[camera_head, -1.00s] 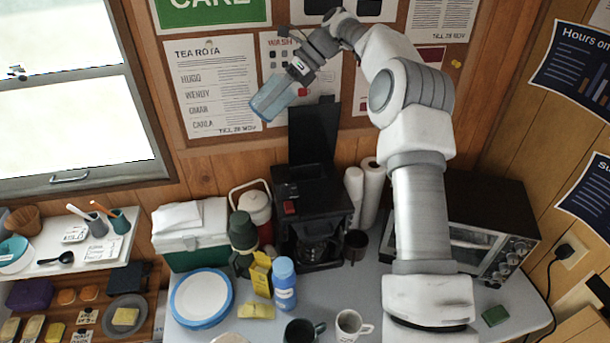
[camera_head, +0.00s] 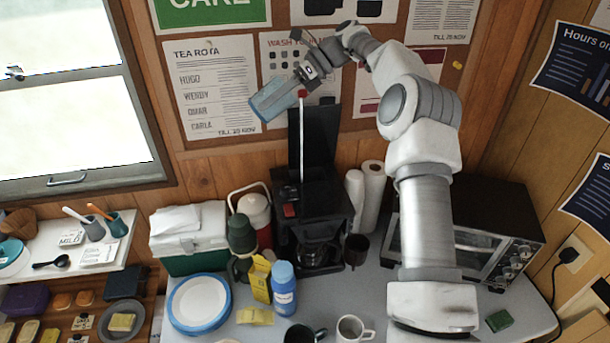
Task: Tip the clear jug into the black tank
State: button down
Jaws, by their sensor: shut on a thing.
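The clear jug (camera_head: 277,99) holds bluish liquid and is tilted well over in the air, in front of the notice board. My gripper (camera_head: 308,74) is shut on it at its upper right side; the fingertips are hard to make out. A thin pale vertical streak (camera_head: 302,140), looking like poured liquid, runs from the jug's right end to the top of the black coffee machine. The black tank (camera_head: 320,188) appears to be the top of that machine, below and right of the jug. Its black lid (camera_head: 322,133) stands upright; the tank's inside is hidden.
A glass carafe (camera_head: 313,252) sits in the machine. A red-and-white jug (camera_head: 256,208), green flask (camera_head: 242,235) and cool box (camera_head: 190,238) stand left. Paper rolls (camera_head: 372,190) and an oven (camera_head: 490,230) are right. Mugs (camera_head: 350,329) and a blue bottle (camera_head: 284,288) stand in front.

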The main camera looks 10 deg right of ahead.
jog(key=shift+d+r+y+p, duration=0.35)
jog(key=shift+r+y+p, duration=0.55)
jog(key=shift+p, duration=0.95)
jog(key=shift+d+y, duration=0.15)
jog(key=shift+y, duration=0.45)
jog(key=shift+w+d+r+y, duration=0.1)
jog(key=shift+d+r+y, duration=0.2)
jog(key=shift+d+y, duration=0.15)
jog(key=shift+w+d+r+y, duration=0.1)
jog(key=shift+d+r+y, duration=0.2)
jog(key=shift+d, duration=0.2)
jog(key=shift+d+f+y, duration=0.35)
jog(key=shift+d+y, duration=0.05)
jog(key=shift+y, duration=0.35)
dwell(0.6)
jog(key=shift+a+r+h, duration=0.2)
jog(key=shift+r+h, duration=0.1)
jog(key=shift+s+a+f+h, duration=0.1)
jog(key=shift+a+f+h, duration=0.1)
jog(key=shift+a+h, duration=0.35)
jog(key=shift+a+f+h, duration=0.2)
jog(key=shift+a+h, duration=0.3)
jog(key=shift+h, duration=0.05)
